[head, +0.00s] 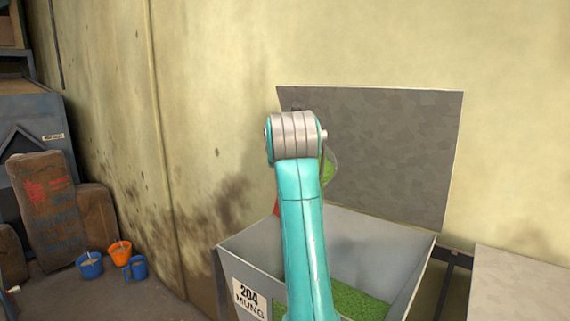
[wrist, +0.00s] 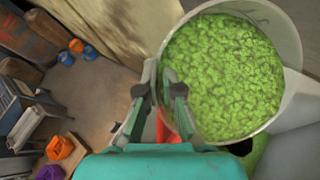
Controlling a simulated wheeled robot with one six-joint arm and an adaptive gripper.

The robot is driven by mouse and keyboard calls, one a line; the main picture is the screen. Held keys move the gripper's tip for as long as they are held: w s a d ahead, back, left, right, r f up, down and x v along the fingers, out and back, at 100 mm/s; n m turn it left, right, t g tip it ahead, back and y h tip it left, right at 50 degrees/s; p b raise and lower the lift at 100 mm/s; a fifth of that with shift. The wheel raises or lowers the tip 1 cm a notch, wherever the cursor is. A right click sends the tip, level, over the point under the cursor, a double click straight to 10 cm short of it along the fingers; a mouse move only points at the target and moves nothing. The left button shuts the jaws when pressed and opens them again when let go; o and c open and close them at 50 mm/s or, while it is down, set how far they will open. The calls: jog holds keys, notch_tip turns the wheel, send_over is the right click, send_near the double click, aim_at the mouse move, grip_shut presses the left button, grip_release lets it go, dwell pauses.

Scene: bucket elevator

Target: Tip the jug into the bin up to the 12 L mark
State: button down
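The jug (wrist: 222,75) is a pale round vessel filled with green mung beans, large at the upper right of the wrist view. In the head view only a sliver of its beans and rim (head: 329,168) shows behind my arm. My gripper (wrist: 160,82) is at the jug's side, its fingers closed around the red handle (wrist: 161,128). The jug is held over the grey bin (head: 255,245), which is labelled "204 MUNG". Green beans (head: 355,300) lie in the bin. My arm hides part of the bin's inside, and I cannot make out a 12 L mark.
The bin's lid (head: 390,155) stands open against the wall. A grey closed surface (head: 520,285) is at the right. Blue and orange buckets (head: 120,252) and brown sacks (head: 50,205) stand on the floor at the left. The floor between them and the bin is clear.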

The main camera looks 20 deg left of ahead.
jog(key=shift+s+d+f+t+y, duration=0.1)
jog(key=shift+s+t+y, duration=0.1)
jog(key=shift+t, duration=0.2)
jog(key=shift+s+d+f+t+y, duration=0.1)
jog(key=shift+t+y, duration=0.1)
jog(key=shift+t, duration=0.2)
jog(key=shift+s+d+f+t+y, duration=0.1)
jog(key=shift+s+f+t+y, duration=0.25)
jog(key=shift+t, duration=0.35)
jog(key=shift+w+f, duration=0.1)
jog(key=shift+f, duration=0.05)
jog(key=shift+d+f+t, duration=0.1)
jog(key=shift+f+t, duration=0.15)
jog(key=shift+t, duration=0.15)
jog(key=shift+s+d+f+m+t+y, duration=0.25)
jog(key=shift+s+f+m+t+y, duration=0.15)
jog(key=shift+s+f+t+y, duration=0.25)
jog(key=shift+w, duration=0.1)
